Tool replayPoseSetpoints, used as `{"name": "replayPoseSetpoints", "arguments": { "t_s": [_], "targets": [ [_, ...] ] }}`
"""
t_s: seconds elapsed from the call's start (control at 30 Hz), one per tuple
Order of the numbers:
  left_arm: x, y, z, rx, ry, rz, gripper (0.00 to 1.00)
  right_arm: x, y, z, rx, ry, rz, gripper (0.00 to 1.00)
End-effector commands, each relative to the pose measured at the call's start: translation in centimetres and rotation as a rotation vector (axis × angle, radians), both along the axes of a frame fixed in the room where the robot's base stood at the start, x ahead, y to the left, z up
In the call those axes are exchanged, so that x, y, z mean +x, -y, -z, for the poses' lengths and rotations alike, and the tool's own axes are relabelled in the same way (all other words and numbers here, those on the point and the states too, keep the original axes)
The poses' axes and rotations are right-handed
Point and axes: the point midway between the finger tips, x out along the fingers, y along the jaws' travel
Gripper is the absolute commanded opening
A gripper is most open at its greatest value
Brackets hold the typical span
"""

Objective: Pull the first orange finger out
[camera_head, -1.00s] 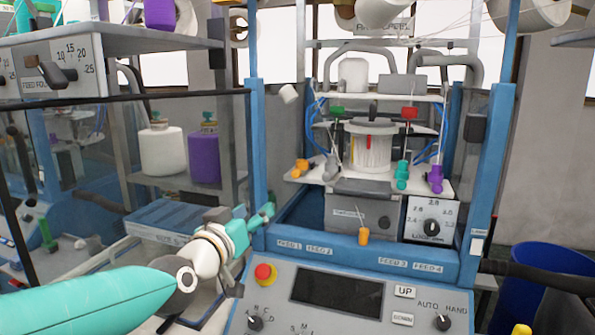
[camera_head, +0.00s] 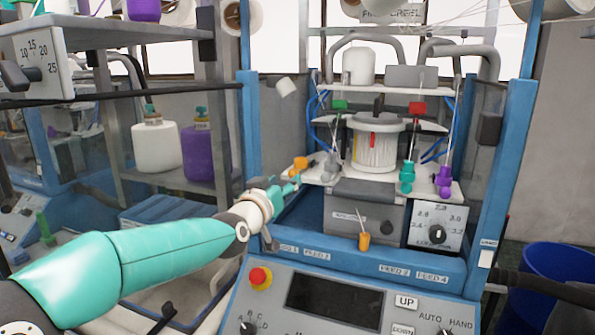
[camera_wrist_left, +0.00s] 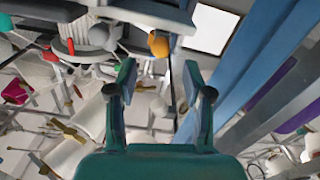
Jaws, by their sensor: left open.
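The first orange finger (camera_head: 299,166) sits at the left end of the white plate (camera_head: 330,184) around the knitting cylinder. It also shows in the left wrist view as a rounded orange end (camera_wrist_left: 158,44), ahead of and between the jaws. My left gripper (camera_head: 293,184) is just below and left of it in the head view. The left wrist view shows the jaws (camera_wrist_left: 158,75) apart with nothing between them. Whether a fingertip touches the orange finger cannot be told. A second orange finger (camera_head: 364,241) stands at the blue front rail. My right gripper is not in view.
Teal (camera_head: 407,178) and purple (camera_head: 444,181) fingers stand at the plate's right. A blue post (camera_head: 249,130) rises just left of my gripper. The control panel (camera_head: 335,294) lies below.

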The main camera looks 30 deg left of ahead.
Motion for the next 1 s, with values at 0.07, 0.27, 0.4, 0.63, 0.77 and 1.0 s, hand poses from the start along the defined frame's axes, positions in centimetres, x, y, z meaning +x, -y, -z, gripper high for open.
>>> {"name": "replayPoseSetpoints", "arguments": {
  "t_s": [0.07,0.27,0.4,0.63,0.77,1.0],
  "targets": [
    [1.8,-0.5,-0.2,0.000,-0.002,-0.001,0.51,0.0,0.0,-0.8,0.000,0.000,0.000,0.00],
    [4.8,-1.2,-0.2,0.000,-0.001,-0.001,0.51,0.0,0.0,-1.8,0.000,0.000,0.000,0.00],
    [6.0,-1.5,0.0,-0.001,-0.002,-0.001,0.51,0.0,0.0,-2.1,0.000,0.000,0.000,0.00],
    [6.4,-1.7,0.0,0.000,0.000,-0.001,0.51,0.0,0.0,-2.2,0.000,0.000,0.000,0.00],
    [6.4,-1.7,0.0,0.000,0.000,-0.001,0.51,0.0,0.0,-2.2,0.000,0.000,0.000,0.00],
    [6.4,-1.6,0.0,0.000,0.000,-0.001,0.12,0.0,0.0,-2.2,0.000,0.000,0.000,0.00]
  ]
}}
